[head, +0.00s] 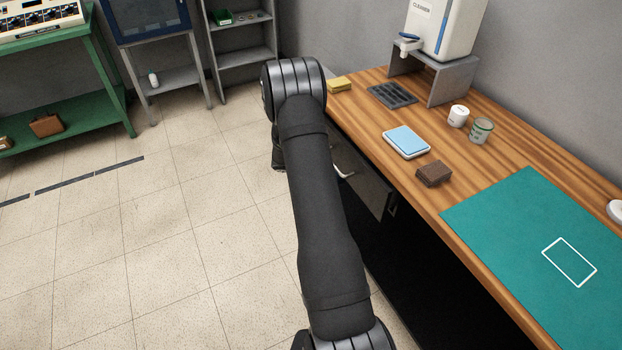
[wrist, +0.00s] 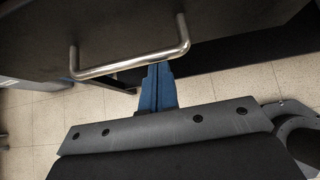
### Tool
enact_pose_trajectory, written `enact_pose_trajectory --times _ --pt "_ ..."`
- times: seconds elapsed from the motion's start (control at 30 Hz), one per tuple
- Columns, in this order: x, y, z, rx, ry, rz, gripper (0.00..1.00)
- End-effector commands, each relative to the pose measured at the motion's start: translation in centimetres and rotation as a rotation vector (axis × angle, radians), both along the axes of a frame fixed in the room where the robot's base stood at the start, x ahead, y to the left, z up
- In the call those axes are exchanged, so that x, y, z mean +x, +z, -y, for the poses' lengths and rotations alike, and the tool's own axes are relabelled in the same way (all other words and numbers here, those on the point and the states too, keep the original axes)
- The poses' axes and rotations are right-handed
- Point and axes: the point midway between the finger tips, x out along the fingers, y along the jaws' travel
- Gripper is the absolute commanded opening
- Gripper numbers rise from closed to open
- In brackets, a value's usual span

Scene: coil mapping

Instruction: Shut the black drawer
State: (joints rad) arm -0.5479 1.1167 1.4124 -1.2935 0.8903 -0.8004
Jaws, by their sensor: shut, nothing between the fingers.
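The black drawer (head: 367,187) is under the wooden bench in the head view, partly hidden behind my arm. Its pale bar handle (head: 342,173) shows just right of the arm. In the wrist view the dark drawer front (wrist: 110,32) fills the upper left, with the silver handle (wrist: 125,67) across it. My gripper (wrist: 158,66) has blue fingers, shut and empty, with tips close to the handle's bar. I cannot tell whether they touch it, nor how far out the drawer stands. My fingertips are hidden in the head view.
The wooden bench (head: 375,123) carries a blue-topped tray (head: 406,140), a brown block (head: 434,173), two cups, a yellow sponge (head: 339,85) and a green mat (head: 530,235). A grey stand holds a white cleaner dispenser (head: 446,25). The tiled floor (head: 180,230) left of my arm is clear.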

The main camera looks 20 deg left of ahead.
Motion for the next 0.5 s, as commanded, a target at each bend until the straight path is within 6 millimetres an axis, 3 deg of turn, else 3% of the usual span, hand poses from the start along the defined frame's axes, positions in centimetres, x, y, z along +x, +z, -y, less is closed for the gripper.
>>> enact_pose_trajectory --times 0.2,0.5 --pt "2.2 -0.1 2.2 0.0 -0.001 0.0 0.0" --pt "3.2 0.0 3.2 0.0 0.0 0.0 0.0"
